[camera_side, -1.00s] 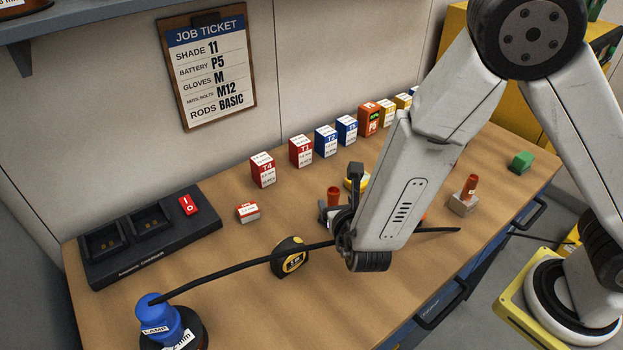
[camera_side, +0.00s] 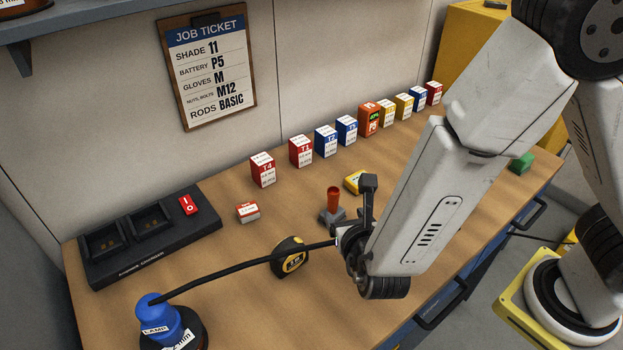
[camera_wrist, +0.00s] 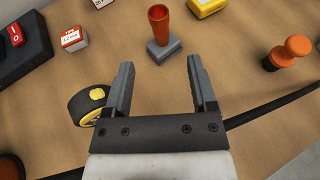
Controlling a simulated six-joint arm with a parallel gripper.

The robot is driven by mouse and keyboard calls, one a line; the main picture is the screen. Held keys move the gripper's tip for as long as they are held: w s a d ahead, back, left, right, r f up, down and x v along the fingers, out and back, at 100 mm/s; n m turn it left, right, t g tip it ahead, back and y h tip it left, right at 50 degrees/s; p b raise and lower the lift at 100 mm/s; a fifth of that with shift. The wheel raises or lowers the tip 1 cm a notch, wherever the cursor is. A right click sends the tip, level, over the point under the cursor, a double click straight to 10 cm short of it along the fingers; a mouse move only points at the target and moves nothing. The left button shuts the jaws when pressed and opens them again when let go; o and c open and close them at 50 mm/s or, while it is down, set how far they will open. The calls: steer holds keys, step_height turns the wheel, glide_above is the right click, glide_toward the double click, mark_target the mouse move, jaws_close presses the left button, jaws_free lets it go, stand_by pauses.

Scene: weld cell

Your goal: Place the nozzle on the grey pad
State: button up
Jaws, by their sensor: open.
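The nozzle (camera_side: 333,197), an orange-red tapered tube, stands upright on the grey pad (camera_side: 327,219), a small dark grey block. In the wrist view the nozzle (camera_wrist: 158,24) and the grey pad (camera_wrist: 164,52) are just beyond my fingertips. My gripper (camera_wrist: 160,74) is open, its two dark fingers spread wide with bare table between them and nothing held. It appears apart from the nozzle. In the side view my wrist is right of and nearer the camera than the pad, and hides most of the fingers.
A tape measure (camera_side: 290,257) lies close by, beside my left finger in the wrist view. A black cable (camera_side: 220,274) runs from the blue lamp (camera_side: 160,318) across the table. An orange knob-like piece (camera_wrist: 290,52) stands to the right. Several small boxes line the back.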

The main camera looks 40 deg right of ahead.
steer(key=shift+d, duration=0.1)
steer(key=s+d+m+g, duration=0.2)
steer(key=d+m+g, duration=0.1)
steer(key=d+m, duration=0.1)
steer(key=s+d+m+g, duration=0.2)
steer(key=d+m+g, duration=0.2)
steer(key=m, duration=0.3)
steer(key=s+d+f+m+g, duration=0.1)
steer(key=s+d+m+g, duration=0.2)
steer(key=d+m+g, duration=0.1)
steer(key=shift+s+d+m, duration=0.1)
steer(key=shift+d+m, duration=0.1)
steer(key=shift+m, duration=0.5)
steer(key=shift+s+d+m+g+y, duration=0.15)
steer(key=shift+m+g+y, duration=0.1)
steer(key=shift+m, duration=0.25)
steer(key=shift+s+a+m+g+y, duration=0.15)
steer(key=shift+m+y, duration=0.1)
steer(key=shift+m, duration=0.25)
steer(key=r+m+y, duration=0.1)
steer(key=m, duration=0.3)
steer(key=w+d+r+m+t+y, duration=0.1)
steer(key=m+y, duration=0.1)
steer(key=m, duration=0.2)
steer(key=w+r+m+t+y, duration=0.1)
steer(key=m+y, duration=0.1)
steer(key=m, duration=0.2)
steer(key=shift+w+d+r, duration=0.15)
steer(key=shift+d+r, duration=0.05)
steer(key=shift+d, duration=0.15)
